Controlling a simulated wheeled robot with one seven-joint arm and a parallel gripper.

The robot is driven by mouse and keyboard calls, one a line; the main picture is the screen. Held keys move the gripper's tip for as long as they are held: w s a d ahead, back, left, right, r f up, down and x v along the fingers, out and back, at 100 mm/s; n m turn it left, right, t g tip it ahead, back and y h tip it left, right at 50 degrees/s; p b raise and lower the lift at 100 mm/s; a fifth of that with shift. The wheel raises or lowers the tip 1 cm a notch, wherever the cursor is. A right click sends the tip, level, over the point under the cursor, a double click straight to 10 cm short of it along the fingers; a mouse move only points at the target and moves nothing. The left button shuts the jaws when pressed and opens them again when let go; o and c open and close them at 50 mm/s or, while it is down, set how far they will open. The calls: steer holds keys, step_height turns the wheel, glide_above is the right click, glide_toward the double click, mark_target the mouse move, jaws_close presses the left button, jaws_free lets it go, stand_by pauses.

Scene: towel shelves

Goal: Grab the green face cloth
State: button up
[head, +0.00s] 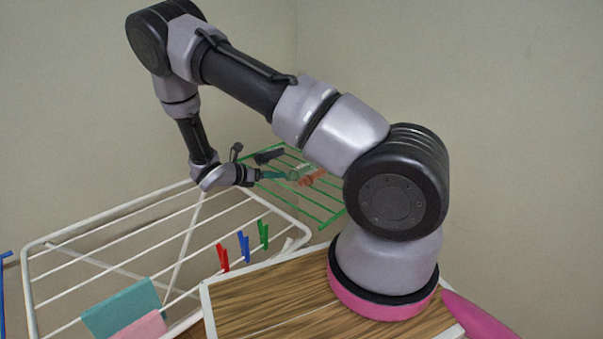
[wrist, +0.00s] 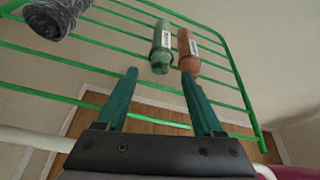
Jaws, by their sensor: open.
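The green face cloth (wrist: 161,46) is a rolled, pale green bundle with a white label. It lies on the green wire shelf (wrist: 233,65), beside a rolled orange-brown cloth (wrist: 189,52). My gripper (wrist: 158,75) is open, with its two green fingers pointing at the near end of the green roll. In the wrist view the roll's near end shows just beyond the gap between the fingertips, and nothing is between the fingers. In the head view my gripper (head: 290,175) is over the green shelf, close to the rolls; the orange roll (head: 313,178) is partly visible there.
A dark grey roll (wrist: 56,16) lies to the left on the shelf. A white drying rack (head: 90,232) stands nearer, with a teal cloth (head: 121,308), a pink cloth (head: 144,327) and red, blue and green clothespins (head: 244,246). Bare shelf wires separate the grey and green rolls.

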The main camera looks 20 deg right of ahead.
mark_target(291, 172)
steer(key=x, duration=0.8)
steer(key=shift+d, duration=0.4)
steer(key=shift+c, duration=0.3)
jaws_close()
